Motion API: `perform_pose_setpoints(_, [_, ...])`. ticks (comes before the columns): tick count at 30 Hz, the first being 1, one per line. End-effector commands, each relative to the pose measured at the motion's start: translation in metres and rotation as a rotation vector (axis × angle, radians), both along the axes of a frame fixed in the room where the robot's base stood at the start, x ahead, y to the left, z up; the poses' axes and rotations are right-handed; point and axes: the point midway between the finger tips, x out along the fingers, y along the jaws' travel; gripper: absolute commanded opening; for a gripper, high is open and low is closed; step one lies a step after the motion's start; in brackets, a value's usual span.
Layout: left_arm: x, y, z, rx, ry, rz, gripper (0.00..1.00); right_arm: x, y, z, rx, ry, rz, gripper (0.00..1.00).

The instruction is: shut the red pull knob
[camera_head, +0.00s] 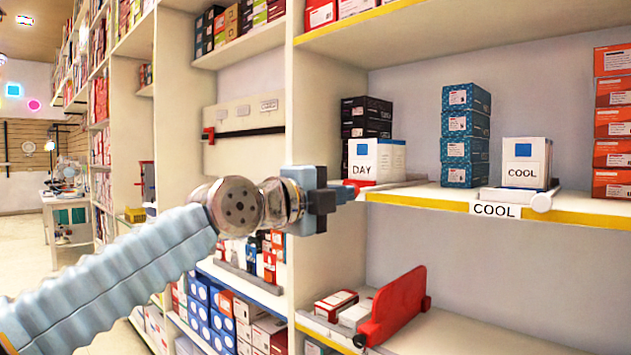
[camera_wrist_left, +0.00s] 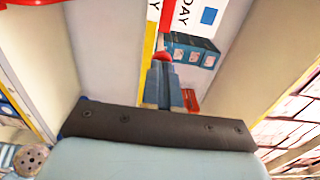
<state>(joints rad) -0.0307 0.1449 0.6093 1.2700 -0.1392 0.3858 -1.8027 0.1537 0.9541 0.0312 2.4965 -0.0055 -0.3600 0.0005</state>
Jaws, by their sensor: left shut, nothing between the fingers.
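The red pull knob (camera_head: 352,184) is a small rounded red end at the shelf's front edge, on a pale rod below the white DAY box (camera_head: 377,161). My left gripper (camera_head: 350,194) is at the knob, its fingers pointing right and partly covering it in the head view. In the left wrist view the red knob (camera_wrist_left: 163,57) shows just beyond the tips of the closed fingers (camera_wrist_left: 162,72). The fingers are shut and empty. I cannot tell whether they touch the knob. My right gripper is in neither view.
Blue boxes (camera_head: 466,135) are stacked between. Below, a red divider (camera_head: 397,305) stands on a lower shelf. An upright panel (camera_head: 326,110) is close to my gripper.

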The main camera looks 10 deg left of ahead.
Motion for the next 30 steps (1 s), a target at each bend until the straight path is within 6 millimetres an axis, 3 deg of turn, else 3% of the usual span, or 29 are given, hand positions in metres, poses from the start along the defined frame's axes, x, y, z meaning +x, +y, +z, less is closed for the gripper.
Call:
perform_pose_setpoints(6, [0.032, -0.025, 0.0, -0.001, 0.0, -0.003, 0.0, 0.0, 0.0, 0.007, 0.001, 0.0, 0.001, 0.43])
perform_pose_setpoints(12, [0.049, -0.036, 0.0, -0.001, 0.0, -0.001, 0.0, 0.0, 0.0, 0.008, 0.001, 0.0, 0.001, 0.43])
perform_pose_setpoints(30, [0.055, -0.039, 0.003, -0.007, -0.008, 0.001, 0.0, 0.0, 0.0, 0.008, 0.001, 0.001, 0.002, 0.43])
